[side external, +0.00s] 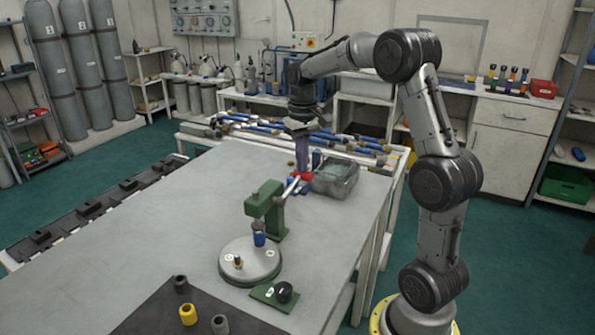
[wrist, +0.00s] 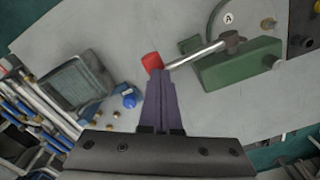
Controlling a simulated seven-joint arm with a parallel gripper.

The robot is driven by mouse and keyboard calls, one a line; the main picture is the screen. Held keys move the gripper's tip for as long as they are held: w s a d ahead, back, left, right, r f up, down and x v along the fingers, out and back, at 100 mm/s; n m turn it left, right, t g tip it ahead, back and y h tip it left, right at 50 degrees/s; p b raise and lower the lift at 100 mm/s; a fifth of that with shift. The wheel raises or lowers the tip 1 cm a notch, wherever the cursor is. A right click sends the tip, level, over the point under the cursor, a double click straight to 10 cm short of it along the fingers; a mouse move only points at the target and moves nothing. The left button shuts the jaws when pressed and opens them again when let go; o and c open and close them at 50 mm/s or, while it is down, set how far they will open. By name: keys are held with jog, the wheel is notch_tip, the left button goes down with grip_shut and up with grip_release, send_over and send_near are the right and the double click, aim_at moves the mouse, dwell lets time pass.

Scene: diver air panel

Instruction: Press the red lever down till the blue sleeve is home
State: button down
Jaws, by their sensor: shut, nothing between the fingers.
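The red lever's knob (side external: 306,176) is at the end of a pale metal rod (wrist: 195,53) that runs out from the green press (side external: 266,205). The press also shows in the wrist view (wrist: 240,70). My gripper (side external: 302,170) points down with its purple fingers shut and empty, the tips right at the red knob (wrist: 152,61). I cannot tell if they touch it. The blue sleeve (side external: 259,239) stands upright beneath the press head, on the round grey plate (side external: 237,273). How far it is seated is too small to tell. The sleeve is not clear in the wrist view.
The left tabletop is clear.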

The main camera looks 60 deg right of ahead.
notch_tip(320, 180, up, 7)
jog(key=shift+r, duration=0.2)
dwell(1.0)
jog(key=s+a+r+n+t, duration=0.1)
jog(key=s+a+r+n, duration=0.15)
jog(key=a, duration=0.45)
jog(key=s+a+r+n+t, duration=0.1)
jog(key=s+a+r+t, duration=0.1)
jog(key=s+a+r, duration=0.35)
jog(key=s+a+f+n+t, duration=0.2)
jog(key=s+a+f, duration=0.7)
jog(key=s+f, duration=0.2)
jog(key=shift+f+t, duration=0.3)
jog(key=shift+f, duration=0.15)
jog(key=shift+n, duration=0.25)
